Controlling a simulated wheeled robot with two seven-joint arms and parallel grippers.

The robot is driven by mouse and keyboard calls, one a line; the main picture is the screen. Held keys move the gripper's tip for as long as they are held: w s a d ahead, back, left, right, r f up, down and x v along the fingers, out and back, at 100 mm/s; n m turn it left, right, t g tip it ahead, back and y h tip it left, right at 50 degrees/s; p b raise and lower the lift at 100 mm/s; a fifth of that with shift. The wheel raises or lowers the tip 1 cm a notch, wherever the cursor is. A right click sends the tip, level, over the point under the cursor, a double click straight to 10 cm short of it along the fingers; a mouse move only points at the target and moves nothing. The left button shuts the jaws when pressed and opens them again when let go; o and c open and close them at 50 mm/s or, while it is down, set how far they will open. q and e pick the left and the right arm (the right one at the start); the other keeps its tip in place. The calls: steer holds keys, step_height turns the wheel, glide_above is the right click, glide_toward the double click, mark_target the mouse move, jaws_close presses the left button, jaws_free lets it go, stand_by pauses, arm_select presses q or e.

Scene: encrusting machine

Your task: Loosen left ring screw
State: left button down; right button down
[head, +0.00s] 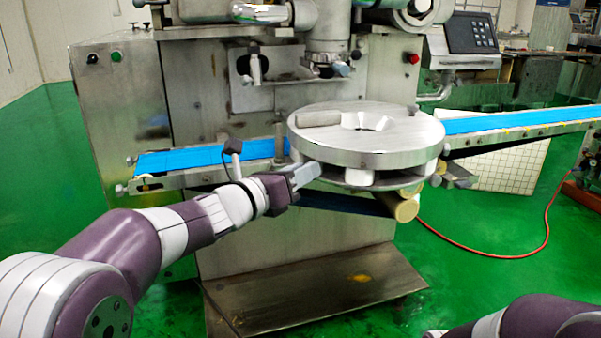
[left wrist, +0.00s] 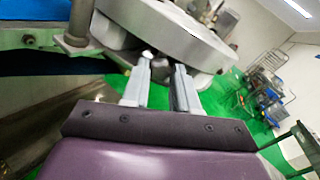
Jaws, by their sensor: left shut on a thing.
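The round metal ring plate (head: 372,156) sits at the front of the machine, with a grey cylinder and a white piece on its top. My left gripper (head: 312,171) reaches in from the left and is at the ring's left underside. In the left wrist view, the two grey fingers of the left gripper (left wrist: 161,68) are a little apart beneath the ring's edge (left wrist: 176,28). They are shut on the left ring screw, which is mostly hidden; a small dark rounded part shows between the fingertips. My right gripper is out of view.
Blue conveyor belts run left (head: 210,158) and right (head: 520,119) of the ring. A tan roller end (head: 406,209) is under the ring. A metal base plate (head: 320,290) lies below.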

arm_select(q)
steer(key=shift+f+n+p, duration=0.1)
steer(key=shift+n+p, duration=11.35)
steer(key=shift+n, duration=6.35)
